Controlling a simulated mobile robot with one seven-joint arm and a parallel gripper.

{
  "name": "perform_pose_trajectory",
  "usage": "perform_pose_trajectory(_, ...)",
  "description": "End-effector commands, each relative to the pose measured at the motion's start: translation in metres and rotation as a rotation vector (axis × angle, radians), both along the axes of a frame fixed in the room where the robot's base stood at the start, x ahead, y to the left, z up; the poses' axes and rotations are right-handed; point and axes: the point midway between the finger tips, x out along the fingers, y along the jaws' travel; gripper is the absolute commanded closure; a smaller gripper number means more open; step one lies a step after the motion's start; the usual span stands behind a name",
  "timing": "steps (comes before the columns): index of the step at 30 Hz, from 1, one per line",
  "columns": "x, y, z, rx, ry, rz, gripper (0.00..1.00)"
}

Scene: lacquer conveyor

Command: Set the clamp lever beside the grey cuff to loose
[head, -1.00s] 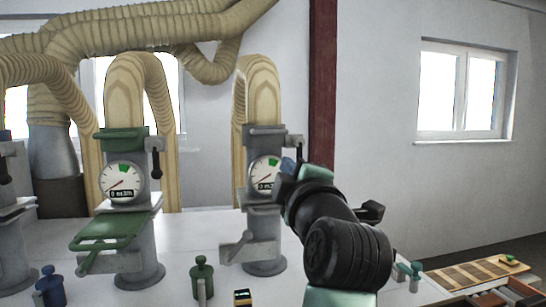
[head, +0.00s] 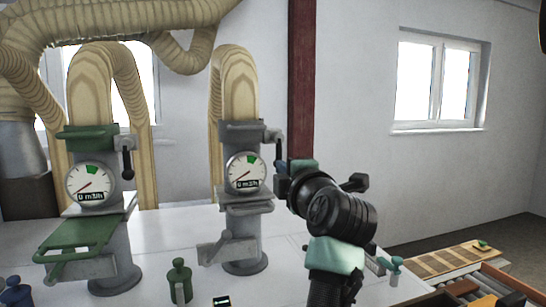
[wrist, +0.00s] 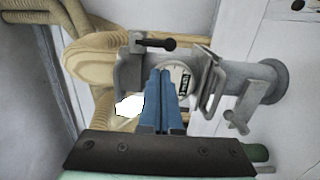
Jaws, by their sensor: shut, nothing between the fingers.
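The grey cuff (head: 246,132) sits at the top of the right-hand grey column, under a ribbed tan hose. In the wrist view the cuff (wrist: 129,70) is left of the fingers. The clamp lever (head: 278,148) is on the cuff's right side, its black handle hanging down. In the wrist view its handle (wrist: 158,43) lies sideways above the fingertips. My gripper (head: 282,183) is just below and right of the lever in the head view, shut and empty. Its blue fingers (wrist: 164,72) are together in the wrist view, apart from the lever in the picture.
The round gauge (head: 246,172) is on the same column, with a grey plate lever (head: 228,248) lower down. Left of it stands another column with a green cuff (head: 90,138) and its own black lever (head: 127,160). Green and blue knobbed pots stand on the white bench.

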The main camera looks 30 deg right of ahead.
Motion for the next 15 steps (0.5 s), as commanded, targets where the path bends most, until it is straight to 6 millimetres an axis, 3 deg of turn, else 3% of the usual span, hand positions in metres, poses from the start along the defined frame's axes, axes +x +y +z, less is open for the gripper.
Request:
perform_pose_trajectory(6, 0.033, -0.009, 0.005, 0.003, 0.001, 0.003, 1.0)
perform_pose_trajectory(15, 0.063, -0.019, 0.003, 0.002, 0.0, 0.001, 1.0)
